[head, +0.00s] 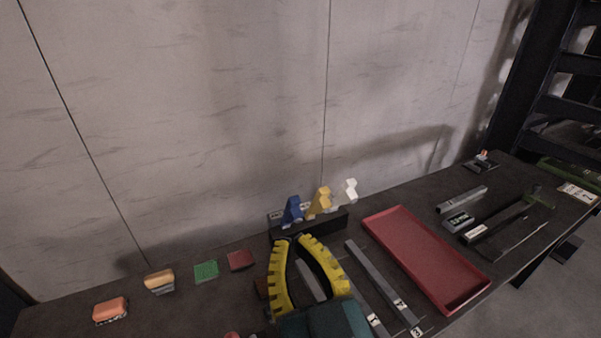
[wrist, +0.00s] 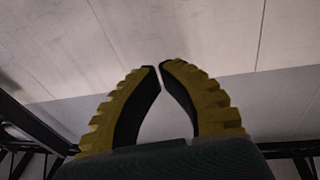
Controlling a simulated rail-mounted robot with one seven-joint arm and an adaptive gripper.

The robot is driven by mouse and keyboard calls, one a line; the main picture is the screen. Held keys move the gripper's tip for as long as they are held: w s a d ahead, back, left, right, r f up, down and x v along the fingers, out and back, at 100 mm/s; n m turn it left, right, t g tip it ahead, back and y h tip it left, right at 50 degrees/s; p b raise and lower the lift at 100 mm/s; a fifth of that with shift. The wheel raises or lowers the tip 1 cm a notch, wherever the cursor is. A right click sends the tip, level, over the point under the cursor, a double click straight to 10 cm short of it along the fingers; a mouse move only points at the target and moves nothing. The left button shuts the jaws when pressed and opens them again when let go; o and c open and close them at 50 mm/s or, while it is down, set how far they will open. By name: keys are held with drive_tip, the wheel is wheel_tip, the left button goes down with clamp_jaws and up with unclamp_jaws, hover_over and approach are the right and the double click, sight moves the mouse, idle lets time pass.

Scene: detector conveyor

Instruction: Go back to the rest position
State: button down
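My gripper (head: 292,240) has yellow ribbed fingers with dark inner pads. It is at the bottom centre of the head view, in front of the long dark table. In the wrist view, the fingertips (wrist: 158,68) come together with only a thin gap, and the fingers bow apart lower down. Nothing is held between them. The wrist view looks at the pale wall panels and dark beams, with no table objects in it. My gripper and wrist hide part of the table's front middle.
Behind my gripper, a dark rack (head: 336,220) holds a blue piece (head: 292,211), a yellow piece (head: 319,203) and a white piece (head: 351,189). A red tray (head: 425,257) and grey bars (head: 378,280) lie right. Several small blocks, including a green one (head: 206,271), lie left. The wall (head: 200,120) stands behind.

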drive_tip(key=s+d+r+m+t+h, duration=0.3)
drive_tip(key=s+d+r+t+h, duration=0.1)
drive_tip(key=s+d+r+h, duration=0.25)
wheel_tip(320, 180, up, 27)
drive_tip(key=w+p, duration=0.1)
drive_tip(key=p, duration=2.5)
drive_tip(key=shift+w+d+m, duration=0.15)
drive_tip(key=shift+d+m, duration=0.15)
drive_tip(key=shift+d, duration=0.15)
